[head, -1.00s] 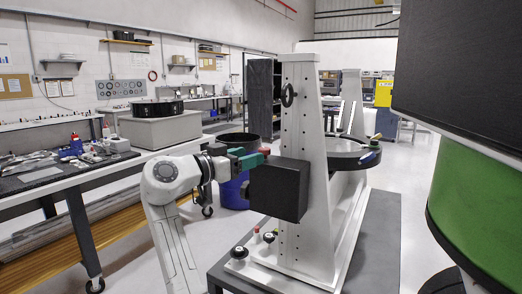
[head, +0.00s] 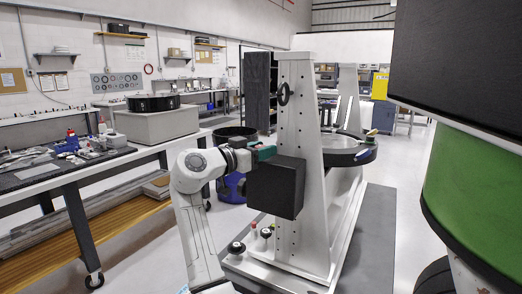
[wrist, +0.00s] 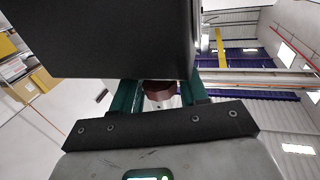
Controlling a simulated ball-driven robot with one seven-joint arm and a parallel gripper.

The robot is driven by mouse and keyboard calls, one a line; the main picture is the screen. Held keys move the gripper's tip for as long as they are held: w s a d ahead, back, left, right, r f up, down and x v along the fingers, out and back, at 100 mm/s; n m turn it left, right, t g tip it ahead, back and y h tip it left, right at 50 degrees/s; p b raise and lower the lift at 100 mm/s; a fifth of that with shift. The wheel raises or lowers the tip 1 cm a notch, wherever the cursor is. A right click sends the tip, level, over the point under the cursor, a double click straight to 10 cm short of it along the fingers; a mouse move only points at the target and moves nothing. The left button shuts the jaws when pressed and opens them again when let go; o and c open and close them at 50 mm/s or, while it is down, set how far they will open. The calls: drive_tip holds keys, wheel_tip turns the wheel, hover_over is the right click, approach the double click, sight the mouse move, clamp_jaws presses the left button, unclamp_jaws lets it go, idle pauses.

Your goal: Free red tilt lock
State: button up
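The red tilt lock shows in the wrist view as a dark red knob (wrist: 158,92) between my green fingers, partly covered by the black box. My gripper (head: 267,153) is at the upper left of the black box (head: 276,187) on the white mirror fixture (head: 302,130). In the wrist view my gripper (wrist: 166,90) has its fingers apart around the knob, with a visible gap on the right side. The fingertips are hidden behind the box. The head view does not show the red knob at the gripper.
The fixture stands on a grey base with small knobs (head: 236,248) at its front left. A round black ring part (head: 345,152) sits behind the upright. A workbench (head: 75,170) is at left, a blue bin (head: 231,185) behind my arm. A large green-black cylinder (head: 475,190) fills the right.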

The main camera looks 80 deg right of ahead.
drive_tip(key=c, duration=0.7)
drive_tip(key=shift+s+f+n+t+h+b, duration=0.15)
drive_tip(key=shift+n+t+h+b, duration=0.3)
drive_tip(key=shift+n+t, duration=0.35)
drive_tip(key=shift+n+t+h, duration=0.85)
drive_tip(key=shift+n+t, duration=0.65)
drive_tip(key=shift+t, duration=1)
drive_tip(key=o, duration=1)
drive_tip(key=shift+o, duration=0.2)
drive_tip(key=w+a+b, duration=0.2)
drive_tip(key=a, duration=0.8)
drive_tip(key=shift+w+a, duration=0.2)
drive_tip(key=shift+a, duration=0.15)
